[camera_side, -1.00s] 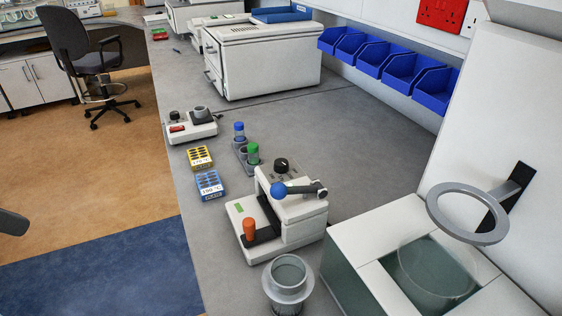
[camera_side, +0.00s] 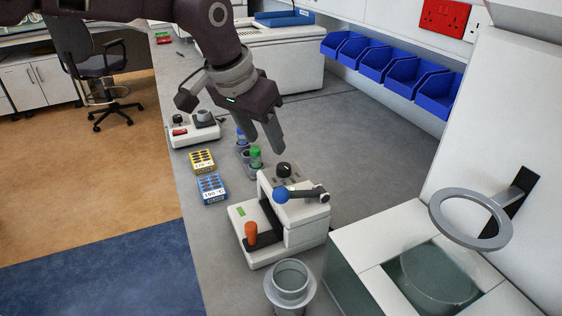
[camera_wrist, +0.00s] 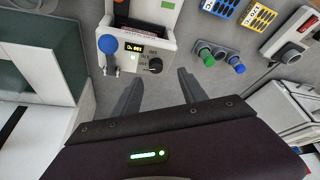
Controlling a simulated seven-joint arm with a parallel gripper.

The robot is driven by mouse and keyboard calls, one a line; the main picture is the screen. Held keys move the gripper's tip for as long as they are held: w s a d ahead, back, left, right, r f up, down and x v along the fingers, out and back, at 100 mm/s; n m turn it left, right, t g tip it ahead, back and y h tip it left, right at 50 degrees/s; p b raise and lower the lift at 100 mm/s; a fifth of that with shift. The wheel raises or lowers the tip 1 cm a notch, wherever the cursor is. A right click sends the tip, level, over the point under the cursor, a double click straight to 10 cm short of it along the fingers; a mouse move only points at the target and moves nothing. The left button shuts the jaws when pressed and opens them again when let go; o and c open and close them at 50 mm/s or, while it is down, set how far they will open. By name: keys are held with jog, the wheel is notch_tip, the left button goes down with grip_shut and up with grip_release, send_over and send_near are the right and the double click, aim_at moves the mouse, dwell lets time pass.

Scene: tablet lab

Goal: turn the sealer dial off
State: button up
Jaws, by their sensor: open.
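The sealer (camera_side: 300,217) is a white bench machine with a lever ending in a blue ball (camera_side: 281,195). Its black dial (camera_side: 284,170) sits on top at the back; in the wrist view the dial (camera_wrist: 155,65) is beside a small lit display (camera_wrist: 134,48). My gripper (camera_side: 263,147) is open and empty, above and behind the dial in the side view. In the wrist view its two fingers (camera_wrist: 160,88) point toward the sealer, with the dial just beyond and between their tips. They look apart from it.
Capped tubes in a grey holder (camera_side: 243,155) stand close behind the sealer. Yellow (camera_side: 202,161) and blue (camera_side: 212,189) racks lie to the left. A steel cup (camera_side: 290,284) stands in front. A ring stand (camera_side: 470,219) is at right.

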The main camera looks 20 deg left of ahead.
aim_at(283, 167)
jog(key=x, duration=0.6)
jog(key=d+x, duration=0.1)
jog(key=x, duration=0.2)
jog(key=shift+w+r, duration=0.1)
jog(key=shift+r, duration=0.05)
grip_shut()
